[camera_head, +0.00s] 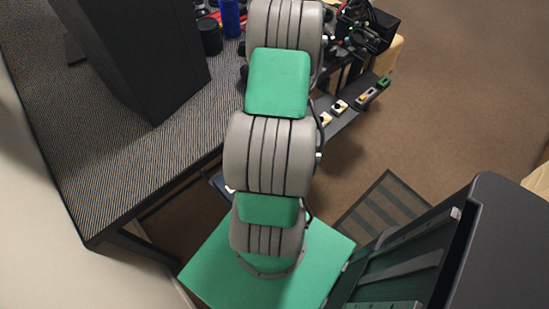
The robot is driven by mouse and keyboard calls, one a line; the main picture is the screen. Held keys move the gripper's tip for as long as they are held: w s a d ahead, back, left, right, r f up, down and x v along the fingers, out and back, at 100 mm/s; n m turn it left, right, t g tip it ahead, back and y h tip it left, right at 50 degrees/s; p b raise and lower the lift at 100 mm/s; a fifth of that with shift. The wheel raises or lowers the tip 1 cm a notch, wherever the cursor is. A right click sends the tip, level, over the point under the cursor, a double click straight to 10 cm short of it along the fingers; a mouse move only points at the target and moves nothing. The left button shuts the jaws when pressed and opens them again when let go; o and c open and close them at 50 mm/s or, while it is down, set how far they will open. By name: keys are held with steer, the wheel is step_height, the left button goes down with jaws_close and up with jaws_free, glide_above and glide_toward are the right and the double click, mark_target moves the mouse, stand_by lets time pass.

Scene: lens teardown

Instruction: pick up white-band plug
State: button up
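I cannot single out the white-band plug. Several small white pieces with orange or yellow parts sit along the dark strip (347,118) at the right edge of the bench; two are a near piece (325,118) and a middle piece (340,106). They are too small to show which has a white band. My grey and green arm rises through the middle of the picture and covers part of the bench. I cannot make out my gripper or its fingertips, so its place relative to the plug does not show.
A large dark panel (135,50) stands on the striped bench top (90,130) at left. A blue cylinder (230,17) and a black cylinder (210,37) stand at the back. Black equipment with cables (375,30) is at upper right. The brown floor (460,100) at right is largely clear.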

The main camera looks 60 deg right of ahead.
steer(key=shift+c, duration=0.5)
jaws_close()
steer(key=shift+r, duration=0.2)
steer(key=shift+r, duration=0.35)
steer(key=v, duration=0.3)
steer(key=shift+s+a, duration=0.2)
steer(key=shift+s, duration=0.1)
steer(key=s+d+r, duration=0.5)
steer(key=s+r, duration=0.4)
steer(key=s, duration=0.3)
steer(key=shift+d+b, duration=0.4)
steer(key=shift+b, duration=0.05)
